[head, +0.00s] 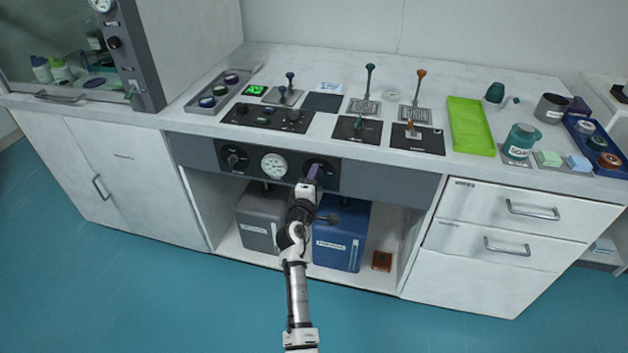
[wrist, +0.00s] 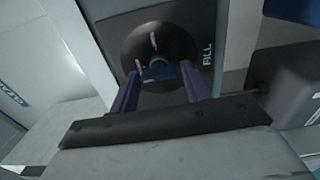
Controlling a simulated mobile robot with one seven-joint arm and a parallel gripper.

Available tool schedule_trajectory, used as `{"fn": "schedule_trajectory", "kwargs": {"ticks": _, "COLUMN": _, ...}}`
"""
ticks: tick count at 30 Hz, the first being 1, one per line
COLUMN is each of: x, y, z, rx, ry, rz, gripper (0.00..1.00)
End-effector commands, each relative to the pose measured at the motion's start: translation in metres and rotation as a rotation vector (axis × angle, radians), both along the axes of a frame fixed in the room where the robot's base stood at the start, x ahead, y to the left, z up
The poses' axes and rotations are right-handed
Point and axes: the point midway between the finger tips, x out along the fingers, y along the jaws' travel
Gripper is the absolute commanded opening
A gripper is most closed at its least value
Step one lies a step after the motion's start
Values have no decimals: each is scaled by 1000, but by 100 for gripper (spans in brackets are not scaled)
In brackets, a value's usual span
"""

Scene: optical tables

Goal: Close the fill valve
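The fill valve is a round dark knob (wrist: 158,70) on the front panel, with the word FILL printed beside it in the wrist view. A small blue grip piece stands out at its middle. Two short pale marks show on its dial. In the head view it is the right-hand dial (head: 318,163), partly hidden by my gripper (head: 314,172). In the wrist view my gripper (wrist: 159,78) has its two purple fingers apart, one on each side of the blue piece. A gap shows beside it; I cannot tell whether either finger touches it.
A round gauge (head: 274,166) and another dark knob (head: 233,157) sit left on the same panel. Below are a grey canister (head: 258,215) and a blue canister (head: 340,236) in the open bay. Drawers with handles (head: 532,211) stand to the right. Levers and trays cover the counter.

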Motion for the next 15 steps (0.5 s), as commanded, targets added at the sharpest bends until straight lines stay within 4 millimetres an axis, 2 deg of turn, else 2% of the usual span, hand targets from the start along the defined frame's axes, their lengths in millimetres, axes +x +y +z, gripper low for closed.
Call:
{"fn": "schedule_trajectory", "kwargs": {"ticks": 1, "x": 0, "y": 0, "z": 0, "rx": 0, "ry": 0, "rz": 0, "gripper": 54}}
{"fn": "schedule_trajectory", "kwargs": {"ticks": 3, "x": 0, "y": 0, "z": 0, "rx": 1, "ry": 0, "rz": 0, "gripper": 60}}
{"fn": "schedule_trajectory", "kwargs": {"ticks": 11, "x": -1, "y": 0, "z": 0, "rx": 2, "ry": 0, "rz": -1, "gripper": 60}}
{"fn": "schedule_trajectory", "kwargs": {"ticks": 15, "x": -10, "y": 3, "z": -1, "rx": 3, "ry": -1, "rz": 0, "gripper": 60}}
